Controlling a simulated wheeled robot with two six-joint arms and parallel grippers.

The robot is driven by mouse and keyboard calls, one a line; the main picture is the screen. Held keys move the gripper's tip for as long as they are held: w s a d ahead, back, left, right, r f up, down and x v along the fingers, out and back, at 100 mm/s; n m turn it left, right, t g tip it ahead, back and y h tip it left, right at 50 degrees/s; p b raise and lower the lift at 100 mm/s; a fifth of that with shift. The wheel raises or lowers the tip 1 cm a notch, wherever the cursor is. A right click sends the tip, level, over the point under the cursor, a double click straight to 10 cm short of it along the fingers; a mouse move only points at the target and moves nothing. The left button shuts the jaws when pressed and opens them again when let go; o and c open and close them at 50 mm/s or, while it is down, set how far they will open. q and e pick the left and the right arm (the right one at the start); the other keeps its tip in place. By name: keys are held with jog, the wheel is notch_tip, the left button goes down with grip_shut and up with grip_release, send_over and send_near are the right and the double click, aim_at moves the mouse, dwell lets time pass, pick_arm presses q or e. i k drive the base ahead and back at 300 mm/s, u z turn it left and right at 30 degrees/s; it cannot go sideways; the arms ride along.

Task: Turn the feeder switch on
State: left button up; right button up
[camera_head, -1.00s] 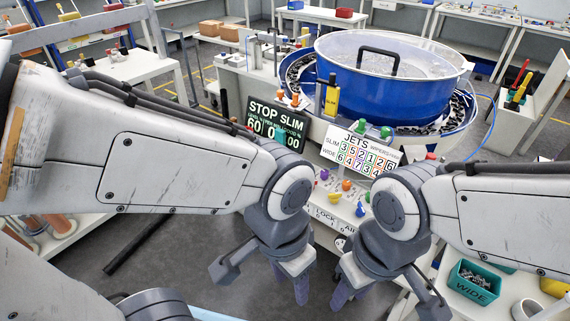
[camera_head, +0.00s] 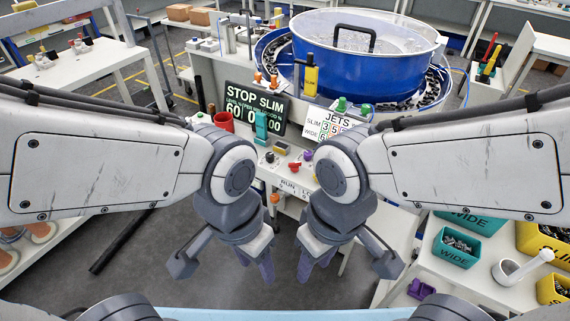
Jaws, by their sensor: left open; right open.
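The feeder (camera_head: 365,78) is a large blue drum with a clear lid in the middle back. Its front control panel (camera_head: 287,173) carries several small coloured knobs and switches, including a red one (camera_head: 294,165) and a black one (camera_head: 270,157). Which one is the feeder switch I cannot tell, and my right arm hides part of the panel. A dark display (camera_head: 254,103) above reads STOP SLIM. My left gripper (camera_head: 255,262) is open and empty, below and in front of the panel. My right gripper (camera_head: 314,262) is open and empty beside it. Neither touches the panel.
A white JETS board (camera_head: 331,121) stands right of the display, partly behind my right arm. Teal bins (camera_head: 456,246) and a white scoop-like item (camera_head: 522,267) sit on the right-hand bench.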

aim_at(294, 166)
jog(key=k, duration=1.15)
jog(key=z, duration=0.4)
jog(key=i, duration=1.15)
jog(key=u, duration=0.4)
jog(key=i, duration=0.65)
jog(key=u, duration=0.15)
